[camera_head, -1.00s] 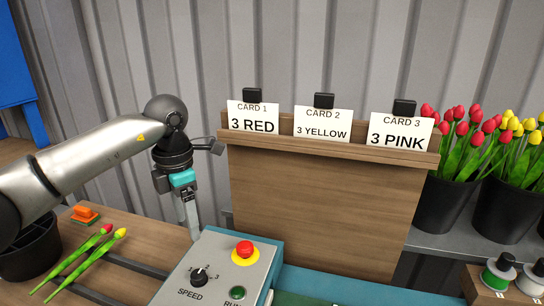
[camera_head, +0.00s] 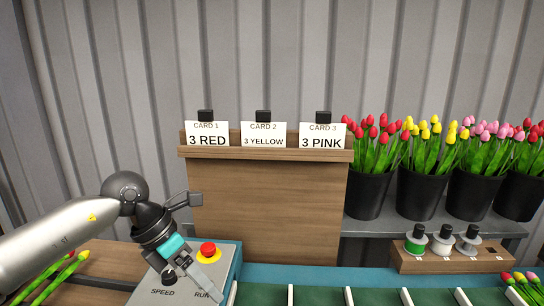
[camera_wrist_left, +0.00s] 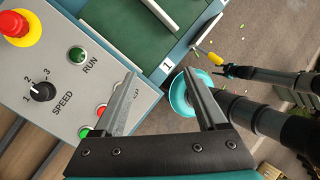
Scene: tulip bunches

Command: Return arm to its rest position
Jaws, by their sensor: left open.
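My left arm comes in from the left in the head view. My left gripper (camera_head: 207,284) points down and to the right in front of the control box (camera_head: 228,265), hiding part of its face. In the left wrist view the left gripper (camera_wrist_left: 160,78) is open, with nothing between its two fingers. The control box (camera_wrist_left: 45,62) lies to the left and below there, with a SPEED knob (camera_wrist_left: 40,91), a green RUN button (camera_wrist_left: 77,54) and a red stop button (camera_wrist_left: 14,25).
A wooden board (camera_head: 265,205) with three order cards stands behind the box. Black tulip buckets (camera_head: 368,193) are on the right shelf, above a spool holder (camera_head: 450,260). A green belt (camera_head: 320,296) with white dividers runs along the front. Tulips (camera_head: 45,280) lie at the left.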

